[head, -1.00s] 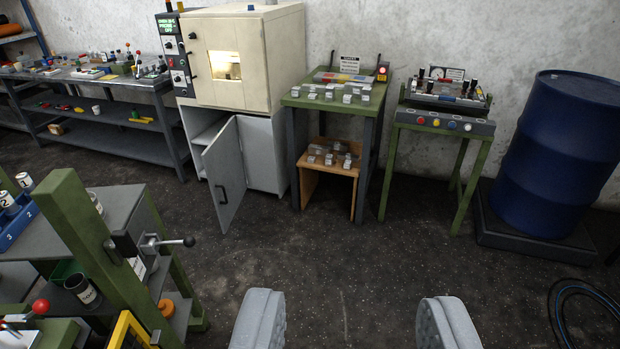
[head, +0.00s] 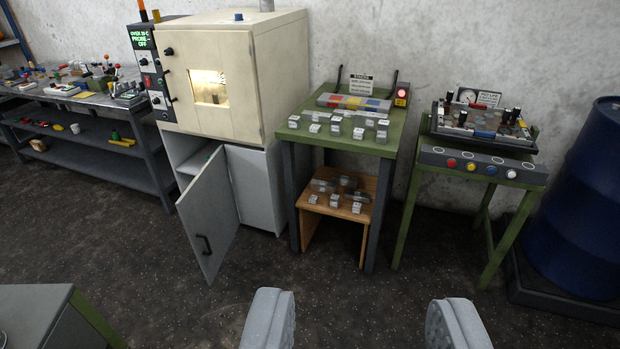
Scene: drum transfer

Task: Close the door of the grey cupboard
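The grey cupboard (head: 262,190) stands under a cream oven with a lit window. Its door (head: 208,212) is swung open toward me, hinged near the middle of the cupboard front, with a dark handle (head: 204,245) on its outer face. The left part of the cupboard is open and shows a shelf inside. The right part of its front is a closed grey panel. My gripper (head: 361,325) is at the bottom of the view, its two grey ribbed fingers wide apart with nothing between them. It is to the right of the door and nearer to me, not touching it.
A green table (head: 345,142) with metal blocks and a small wooden stool (head: 372,206) stand right of the cupboard. Farther right are a green stand (head: 480,165) and a blue drum (head: 588,200). A bench corner (head: 35,315) is at lower left. The dark floor before the cupboard is clear.

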